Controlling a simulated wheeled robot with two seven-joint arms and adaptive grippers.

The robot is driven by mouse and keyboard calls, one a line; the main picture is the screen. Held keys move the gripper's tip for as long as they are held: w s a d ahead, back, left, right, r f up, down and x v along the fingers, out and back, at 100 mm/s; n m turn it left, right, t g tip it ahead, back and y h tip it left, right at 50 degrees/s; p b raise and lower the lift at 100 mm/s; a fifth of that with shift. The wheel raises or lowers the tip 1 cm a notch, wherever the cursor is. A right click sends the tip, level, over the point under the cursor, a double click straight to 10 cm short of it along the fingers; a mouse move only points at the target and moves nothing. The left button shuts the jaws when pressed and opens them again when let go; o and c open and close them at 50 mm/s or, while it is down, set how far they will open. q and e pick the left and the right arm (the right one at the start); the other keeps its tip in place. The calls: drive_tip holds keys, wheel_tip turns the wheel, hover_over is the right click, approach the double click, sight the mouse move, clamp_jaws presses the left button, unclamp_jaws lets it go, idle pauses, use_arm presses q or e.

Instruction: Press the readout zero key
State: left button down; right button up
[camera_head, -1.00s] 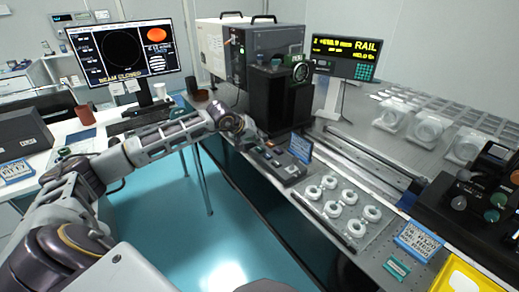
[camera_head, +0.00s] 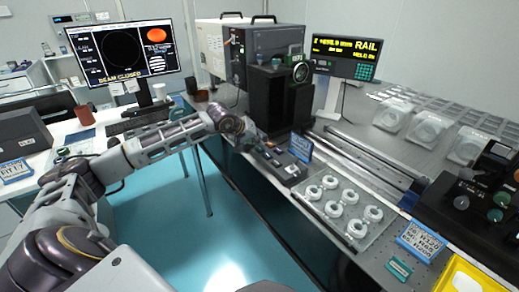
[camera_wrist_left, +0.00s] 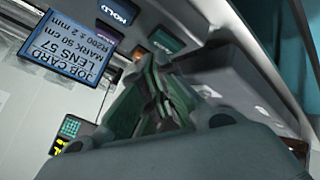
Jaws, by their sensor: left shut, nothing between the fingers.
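The rail readout (camera_head: 345,57) is a dark display with yellow text and a small green keypad, standing at the back of the optical table. My left gripper (camera_head: 250,141) is shut and empty, just at the box's left end. Contact cannot be told. No zero label is readable. My right gripper is out of view.
A job card (camera_wrist_left: 70,46) stands behind the box. A black stage with a dial (camera_head: 280,95) rises just behind. A tray of white rings (camera_head: 325,222) lies to the right, with a rail (camera_head: 365,155) beyond it. The teal floor is open at the table's left.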

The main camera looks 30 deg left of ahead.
use_arm(q)
drive_tip(key=shift+f+b, duration=0.35)
drive_tip(key=shift+f, duration=0.05)
idle(0.6)
drive_tip(key=shift+r, duration=0.15)
drive_tip(key=shift+r+p, duration=0.4)
drive_tip(key=shift+r, duration=0.35)
drive_tip(key=shift+r, duration=0.15)
drive_tip(key=shift+r+p, duration=1.35)
drive_tip(key=shift+r, duration=1)
